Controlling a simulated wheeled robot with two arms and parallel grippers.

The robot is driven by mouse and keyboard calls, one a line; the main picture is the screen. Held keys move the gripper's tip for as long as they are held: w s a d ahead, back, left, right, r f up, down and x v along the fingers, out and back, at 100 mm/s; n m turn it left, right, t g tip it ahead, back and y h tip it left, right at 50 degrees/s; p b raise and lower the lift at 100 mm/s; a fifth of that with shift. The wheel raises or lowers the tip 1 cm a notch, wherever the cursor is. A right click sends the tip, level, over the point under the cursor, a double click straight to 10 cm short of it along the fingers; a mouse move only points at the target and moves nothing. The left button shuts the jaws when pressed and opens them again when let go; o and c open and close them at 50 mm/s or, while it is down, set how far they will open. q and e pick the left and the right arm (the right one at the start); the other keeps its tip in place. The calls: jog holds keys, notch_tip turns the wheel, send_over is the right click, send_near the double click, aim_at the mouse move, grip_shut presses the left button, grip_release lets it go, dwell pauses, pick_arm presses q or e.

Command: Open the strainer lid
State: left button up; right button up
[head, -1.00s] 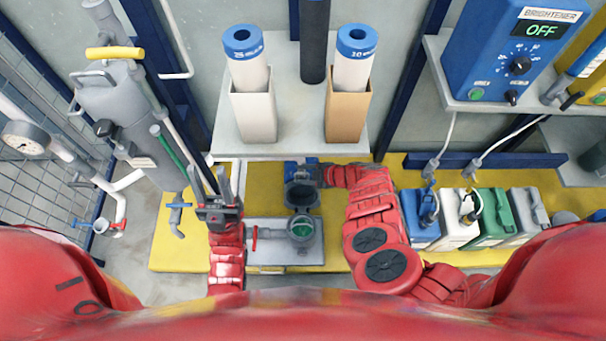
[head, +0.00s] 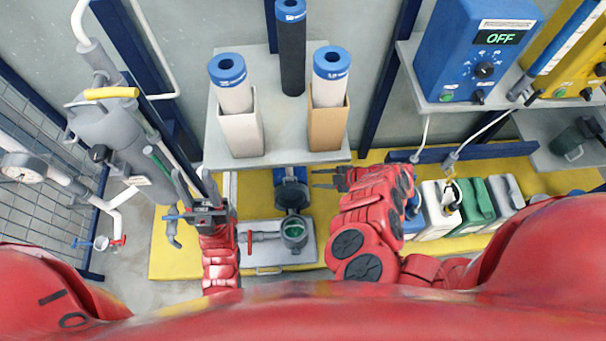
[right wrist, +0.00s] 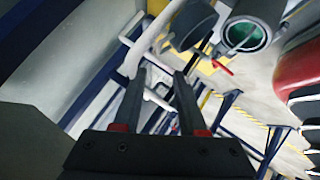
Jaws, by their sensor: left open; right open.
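The strainer (head: 294,233) is a grey round cup with a green inside, on a pale plate low in the middle of the head view. Its dark round lid (head: 291,194) stands swung back behind the cup, so the mouth is uncovered. The right wrist view shows the green mouth (right wrist: 244,37) and the dark lid (right wrist: 193,24) beside it. My right gripper (head: 314,179) is open and empty, just right of the lid and apart from it. My left gripper (head: 193,180) is open and empty, left of the strainer, with its fingers pointing up the picture.
A red handle (head: 250,241) sits left of the strainer. A grey shelf (head: 283,145) with filter tubes is above the lid. Several canisters (head: 437,213) stand to the right. A grey pipe assembly (head: 110,130) rises behind my left gripper.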

jog(key=v, duration=0.4)
jog(key=shift+d+p, duration=0.1)
jog(key=shift+p, duration=0.2)
jog(key=shift+d, duration=0.15)
